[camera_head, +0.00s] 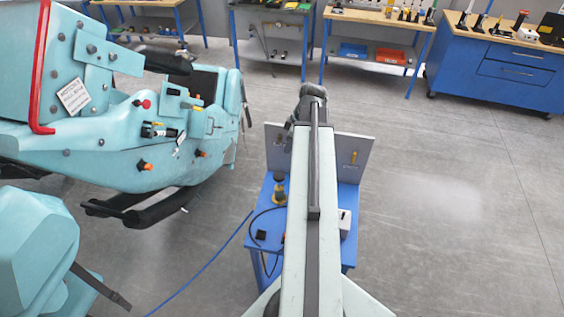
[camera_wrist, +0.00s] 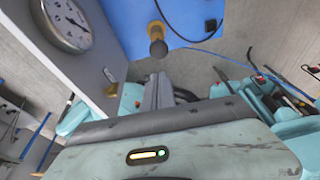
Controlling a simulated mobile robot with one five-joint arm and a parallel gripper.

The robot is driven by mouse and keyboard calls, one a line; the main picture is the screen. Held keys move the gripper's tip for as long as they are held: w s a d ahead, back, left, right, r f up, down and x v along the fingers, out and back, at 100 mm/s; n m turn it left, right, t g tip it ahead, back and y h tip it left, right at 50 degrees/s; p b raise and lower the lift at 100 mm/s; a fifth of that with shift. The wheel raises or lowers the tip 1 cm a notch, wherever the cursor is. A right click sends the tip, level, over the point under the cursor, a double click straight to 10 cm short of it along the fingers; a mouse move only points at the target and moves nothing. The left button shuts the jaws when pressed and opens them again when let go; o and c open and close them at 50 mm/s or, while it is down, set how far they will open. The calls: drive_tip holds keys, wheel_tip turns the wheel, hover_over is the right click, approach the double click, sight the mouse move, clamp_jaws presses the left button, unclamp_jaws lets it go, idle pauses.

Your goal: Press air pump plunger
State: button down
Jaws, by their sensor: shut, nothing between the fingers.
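The air pump is a small upright unit with a yellow body (camera_head: 280,195) and a dark knob-like plunger top (camera_head: 279,177). It stands on the left part of a blue cart (camera_head: 265,222), left of my arm. In the wrist view the dark plunger knob (camera_wrist: 158,49) is at upper centre, with the yellow body (camera_wrist: 156,31) just behind it. My gripper (camera_wrist: 158,77) is shut and empty, just below the knob in that picture, with a visible gap between them.
A grey panel (camera_head: 356,158) stands at the cart's back; the wrist view shows a round gauge (camera_wrist: 68,22) on it. A black cable and a small black box (camera_head: 261,235) lie on the cart. Floor at right is clear.

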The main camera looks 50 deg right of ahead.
sight(283, 176)
drive_tip(key=shift+f, duration=0.15)
drive_tip(key=b+x, duration=1.2)
drive_tip(key=x, duration=0.1)
drive_tip(key=shift+s+d+f+b, duration=0.15)
drive_tip(key=shift+s+b, duration=0.15)
drive_tip(key=shift+b, duration=0.1)
drive_tip(key=shift+f+b, duration=0.4)
wheel_tip(283, 176, down, 6)
drive_tip(key=b, duration=0.6)
drive_tip(key=shift+s+r, duration=0.2)
